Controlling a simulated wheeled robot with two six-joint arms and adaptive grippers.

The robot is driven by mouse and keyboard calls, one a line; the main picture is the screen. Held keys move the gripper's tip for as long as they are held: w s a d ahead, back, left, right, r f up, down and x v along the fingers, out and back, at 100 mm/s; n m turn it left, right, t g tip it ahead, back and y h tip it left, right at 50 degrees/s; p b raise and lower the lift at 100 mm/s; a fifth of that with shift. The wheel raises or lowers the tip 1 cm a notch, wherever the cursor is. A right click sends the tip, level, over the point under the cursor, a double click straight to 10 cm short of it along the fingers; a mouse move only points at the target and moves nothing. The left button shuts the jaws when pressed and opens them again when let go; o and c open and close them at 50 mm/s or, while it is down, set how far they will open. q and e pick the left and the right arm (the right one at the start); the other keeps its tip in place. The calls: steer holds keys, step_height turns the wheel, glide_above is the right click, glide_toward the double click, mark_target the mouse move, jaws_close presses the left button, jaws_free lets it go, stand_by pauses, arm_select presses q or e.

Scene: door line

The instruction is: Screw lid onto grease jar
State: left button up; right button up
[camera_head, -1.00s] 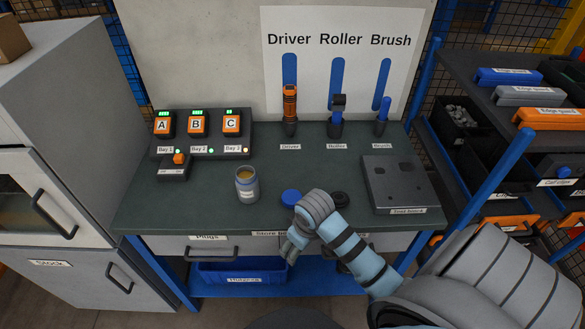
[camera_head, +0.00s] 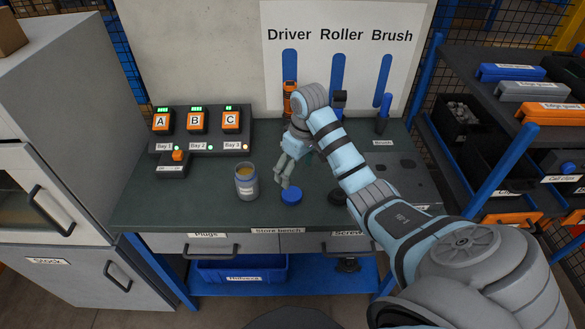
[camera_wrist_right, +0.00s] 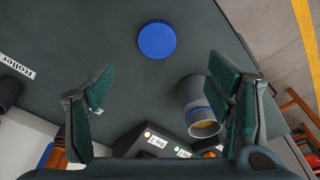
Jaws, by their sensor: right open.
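The open grease jar (camera_head: 246,182), grey with yellowish grease inside, stands upright on the bench. It also shows in the right wrist view (camera_wrist_right: 199,104), partly behind a finger. A round blue lid (camera_head: 292,196) lies flat on the bench to the right of the jar; in the right wrist view the blue lid (camera_wrist_right: 157,41) lies beyond the fingertips. My right gripper (camera_head: 283,180) points down above the bench, close to the blue lid and apart from it. In the right wrist view its fingers (camera_wrist_right: 160,78) are spread with nothing between them. My left gripper is not in view.
A black round lid (camera_head: 338,198) lies right of the blue one. The bay charger (camera_head: 200,147) with batteries stands at the back left. The orange driver (camera_head: 290,100) and blue brush (camera_head: 384,108) stand at the back. My right arm partly covers the grey tray (camera_head: 413,184).

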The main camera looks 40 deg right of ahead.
glide_above(292, 194)
steer(key=s, duration=0.1)
step_height(292, 194, down, 6)
steer(key=f, duration=0.1)
steer(key=f+b, duration=0.1)
steer(key=f, duration=0.1)
steer(key=w+f, duration=0.1)
steer(key=f, duration=0.1)
steer(key=shift+d+f, duration=0.1)
steer(key=shift+s, duration=0.1)
steer(key=c, duration=0.8)
